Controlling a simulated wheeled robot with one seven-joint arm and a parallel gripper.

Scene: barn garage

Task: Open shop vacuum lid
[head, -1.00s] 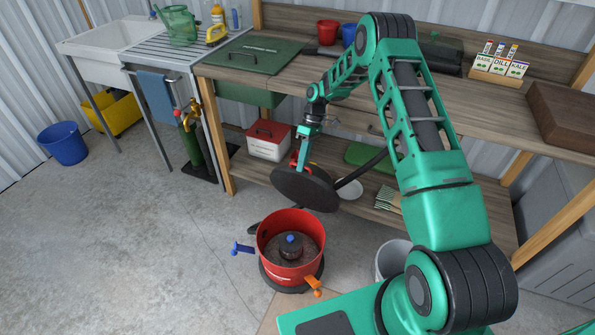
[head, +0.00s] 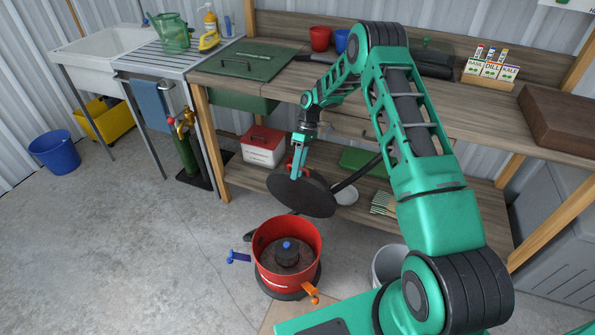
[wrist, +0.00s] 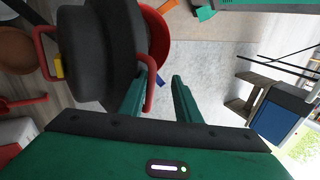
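The shop vacuum's red drum (head: 287,262) stands upright on the floor in the head view, its top uncovered and a dark blue-topped part inside. Its black round lid (head: 300,196) is tilted up, apart from the drum's rim. The lid also fills the upper left of the wrist view (wrist: 100,60). My gripper (head: 298,170) is at the lid's red handle (head: 306,162). In the wrist view, my gripper's fingers (wrist: 160,82) are apart; a red handle bar (wrist: 151,85) lies between them, close to the left finger, with a gap to the right one.
An orange latch (head: 311,291) and a blue latch (head: 238,257) stick out from the drum. A workbench (head: 450,112) with a lower shelf stands close behind the lid. A grey bucket (head: 388,262) is right of the drum.

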